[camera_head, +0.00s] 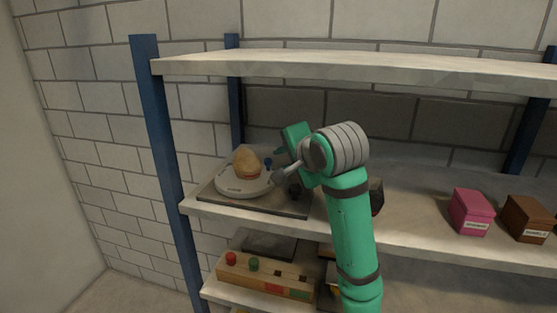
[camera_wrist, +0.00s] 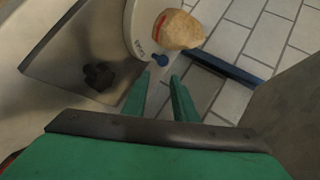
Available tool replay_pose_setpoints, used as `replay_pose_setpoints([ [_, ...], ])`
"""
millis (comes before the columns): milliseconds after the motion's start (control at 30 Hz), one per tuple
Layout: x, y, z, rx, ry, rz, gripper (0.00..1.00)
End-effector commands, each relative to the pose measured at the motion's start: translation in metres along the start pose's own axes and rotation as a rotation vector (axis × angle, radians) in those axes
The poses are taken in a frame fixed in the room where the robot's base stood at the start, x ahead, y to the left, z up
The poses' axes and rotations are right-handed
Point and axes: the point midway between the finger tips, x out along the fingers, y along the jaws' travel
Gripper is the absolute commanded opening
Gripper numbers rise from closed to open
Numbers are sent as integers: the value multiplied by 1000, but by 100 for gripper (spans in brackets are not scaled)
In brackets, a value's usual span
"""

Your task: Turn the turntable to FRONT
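The turntable is a pale round disc (camera_head: 236,188) on a flat grey base plate (camera_head: 262,206), at the left end of the middle shelf. In the wrist view the disc (camera_wrist: 132,22) is cut off by the top edge. A tan, rounded lump with a red band (camera_head: 246,163) sits on it. The disc's rim lettering is too small to read.
A black knob-like piece (camera_wrist: 98,76) is on the base plate. A pink box (camera_head: 470,211) and a brown box (camera_head: 527,218) stand to the right on the shelf. A wooden block with coloured buttons (camera_head: 262,275) is below. The upper shelf (camera_head: 380,68) overhangs my arm.

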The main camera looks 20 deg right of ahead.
Motion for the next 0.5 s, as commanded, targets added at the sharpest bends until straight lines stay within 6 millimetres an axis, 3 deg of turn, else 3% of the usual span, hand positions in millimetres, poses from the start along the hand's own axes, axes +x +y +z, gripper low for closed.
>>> replay_pose_setpoints([
  [200,41,-5,15,-10,-19,-2,26],
  [500,60,-1,1,-1,-1,-1,26],
])
